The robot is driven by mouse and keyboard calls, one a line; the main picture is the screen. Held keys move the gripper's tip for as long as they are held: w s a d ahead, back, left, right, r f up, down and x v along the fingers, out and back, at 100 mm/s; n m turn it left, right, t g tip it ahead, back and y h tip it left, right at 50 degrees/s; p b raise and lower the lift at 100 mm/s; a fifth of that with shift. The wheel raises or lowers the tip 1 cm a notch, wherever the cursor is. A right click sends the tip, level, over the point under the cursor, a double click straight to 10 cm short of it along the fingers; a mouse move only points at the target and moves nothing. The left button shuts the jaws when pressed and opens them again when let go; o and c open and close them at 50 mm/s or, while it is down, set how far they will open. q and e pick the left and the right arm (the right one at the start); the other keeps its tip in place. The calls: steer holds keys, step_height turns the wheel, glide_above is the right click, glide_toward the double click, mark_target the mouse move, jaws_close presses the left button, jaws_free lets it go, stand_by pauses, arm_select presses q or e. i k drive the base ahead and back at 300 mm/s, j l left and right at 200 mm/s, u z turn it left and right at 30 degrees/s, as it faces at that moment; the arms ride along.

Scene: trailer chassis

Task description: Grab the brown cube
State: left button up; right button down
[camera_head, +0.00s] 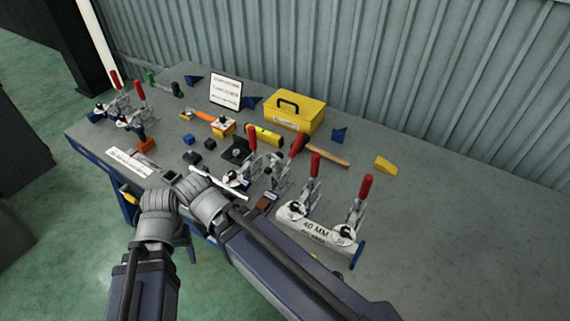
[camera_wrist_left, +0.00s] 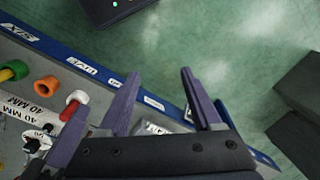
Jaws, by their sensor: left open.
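A small brown block (camera_head: 265,202) lies on the grey workbench (camera_head: 428,237), left of the white 40 MM clamp plate (camera_head: 315,230), close to the front edge. It looks like the brown cube. I cannot make it out in the left wrist view. My left gripper (camera_wrist_left: 158,76) is open and empty, with its two purple fingers apart over the bench's front edge and the floor.
Toggle clamps with red handles (camera_head: 365,188) stand around the block. A yellow toolbox (camera_head: 295,112), a hammer (camera_head: 327,154), a sign (camera_head: 226,92) and small blue blocks lie behind. The bench's right side is clear. A corrugated wall (camera_head: 400,80) stands behind.

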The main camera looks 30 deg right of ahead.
mark_target(262, 204)
steer(key=j+z, duration=0.25)
steer(key=j, duration=0.15)
steer(key=k+j+z, duration=0.1)
steer(key=j+z, duration=0.2)
steer(key=k+j+z, duration=0.1)
steer(key=j+z, duration=0.15)
steer(key=j, duration=0.15)
steer(key=k+j+z, duration=0.15)
steer(key=j+z, duration=0.15)
steer(key=k+j+z, duration=0.25)
steer(key=i+j, duration=0.1)
